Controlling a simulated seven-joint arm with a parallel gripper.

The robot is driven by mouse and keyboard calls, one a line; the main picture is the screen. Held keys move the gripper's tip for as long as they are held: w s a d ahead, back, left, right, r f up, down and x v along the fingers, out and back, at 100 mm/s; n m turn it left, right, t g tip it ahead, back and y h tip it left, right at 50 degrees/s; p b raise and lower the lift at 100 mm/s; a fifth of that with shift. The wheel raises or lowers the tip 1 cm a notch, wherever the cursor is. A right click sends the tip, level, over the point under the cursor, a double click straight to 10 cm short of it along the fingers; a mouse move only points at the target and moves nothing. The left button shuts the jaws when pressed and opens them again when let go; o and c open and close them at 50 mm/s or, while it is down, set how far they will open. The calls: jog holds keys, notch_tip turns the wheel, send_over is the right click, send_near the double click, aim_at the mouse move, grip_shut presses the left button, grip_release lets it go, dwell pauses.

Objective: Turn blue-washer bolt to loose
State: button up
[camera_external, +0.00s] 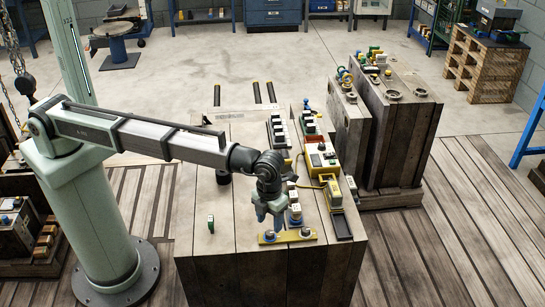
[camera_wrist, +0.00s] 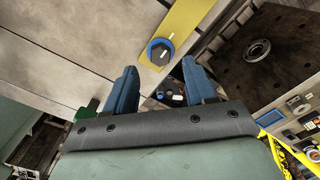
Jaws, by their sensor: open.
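The blue-washer bolt (camera_wrist: 158,54) has a dark head with a white mark on a blue ring. It sits on a yellow plate (camera_wrist: 191,22) in the wrist view. In the external view the yellow plate (camera_external: 288,238) lies near the front edge of the wooden block, with the blue-washer bolt (camera_external: 269,236) at its left end. My gripper (camera_wrist: 158,67) is open, its two blue fingers apart. The bolt shows between and just beyond the fingertips; contact cannot be told. In the external view my gripper (camera_external: 268,217) points down over the plate's left end.
A second bolt (camera_external: 306,233) is at the plate's right end. A blue-and-white part (camera_external: 294,215) stands close behind the plate. A yellow-and-white control box (camera_external: 322,157) with a yellow cable is farther back. A small green piece (camera_external: 210,223) stands left, with bare wood around it.

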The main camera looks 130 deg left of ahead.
aim_at(270, 232)
jog(key=shift+f, duration=2.3)
grip_shut()
